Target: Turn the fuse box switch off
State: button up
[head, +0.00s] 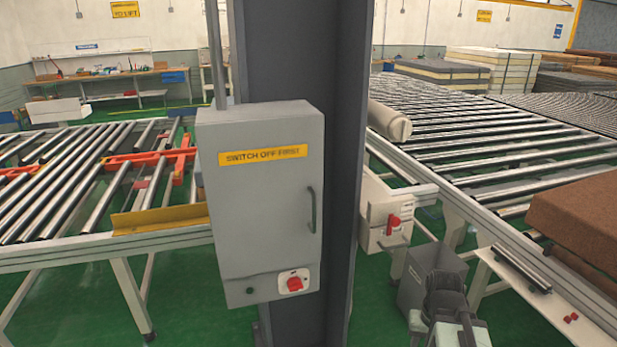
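The grey fuse box (255,205) hangs on a dark steel column, left of the middle of the head view. Its door is closed, with a yellow "SWITCH OFF FIRST" label (263,155) and a dark handle (313,209). A red rotary switch (294,283) on a white plate sits at the box's lower right. Its exact setting is too small to read. My arm's dark end with my gripper (444,290) is at the lower right, apart from the box and well to the right of the switch. Its fingers cannot be made out.
The dark column (345,130) stands behind the box. Roller conveyors stand left (70,185) and right (480,130). A smaller pale box with a red switch (393,222) is right of the column. A brown block (580,215) lies at the right. Green floor shows below.

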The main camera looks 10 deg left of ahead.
aim_at(294, 284)
jog(key=z, duration=1)
jog(key=k, duration=1.4)
jog(key=u, duration=1.5)
jog(key=i, duration=1.05)
jog(key=k, duration=0.7)
jog(key=z, duration=0.05)
